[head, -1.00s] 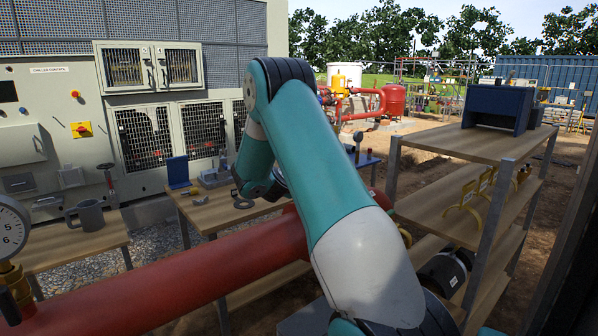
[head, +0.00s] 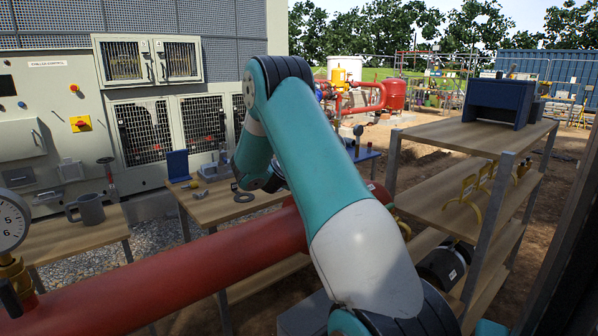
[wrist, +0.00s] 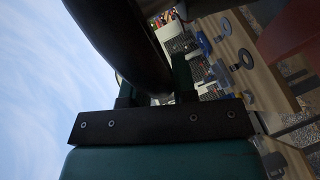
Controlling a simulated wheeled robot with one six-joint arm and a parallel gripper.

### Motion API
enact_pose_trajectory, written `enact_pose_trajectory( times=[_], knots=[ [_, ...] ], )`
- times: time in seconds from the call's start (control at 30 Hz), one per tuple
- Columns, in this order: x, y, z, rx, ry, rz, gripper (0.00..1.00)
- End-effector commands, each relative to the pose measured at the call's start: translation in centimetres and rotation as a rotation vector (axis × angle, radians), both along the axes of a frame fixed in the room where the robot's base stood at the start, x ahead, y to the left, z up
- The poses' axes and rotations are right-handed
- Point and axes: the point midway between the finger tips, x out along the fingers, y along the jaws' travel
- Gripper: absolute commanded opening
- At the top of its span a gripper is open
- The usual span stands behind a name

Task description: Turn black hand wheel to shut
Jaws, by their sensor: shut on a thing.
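The black hand wheel shows in the wrist view as a thick dark curved rim (wrist: 118,38), running from the top edge down between my fingers. My gripper (wrist: 156,82) is shut on this rim, with one finger on each side of it. The rest of the wheel, its hub and its stem are out of the wrist picture or hidden. In the head view my teal and white arm hides the gripper and the wheel, so the wheel's turn angle cannot be told.
A large red pipe (head: 180,272) runs across the front, with a pressure gauge (head: 10,222) at far left. A shelf rack (head: 455,139) stands close to my arm's right.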

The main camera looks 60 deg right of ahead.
Motion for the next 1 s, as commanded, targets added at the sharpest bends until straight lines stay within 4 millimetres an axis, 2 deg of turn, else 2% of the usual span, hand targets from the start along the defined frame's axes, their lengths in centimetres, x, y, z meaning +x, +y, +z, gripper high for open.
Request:
enact_pose_trajectory(
  times=[0.23,0.6,1.0],
  knots=[
    [0.6,-0.7,-0.4,0.001,-0.001,-0.153,0.02],
    [1.1,-2.2,0.0,0.002,-0.002,-0.439,0.02],
    [1.1,-3.1,0.0,0.003,0.0,-0.594,0.02]
  ],
)
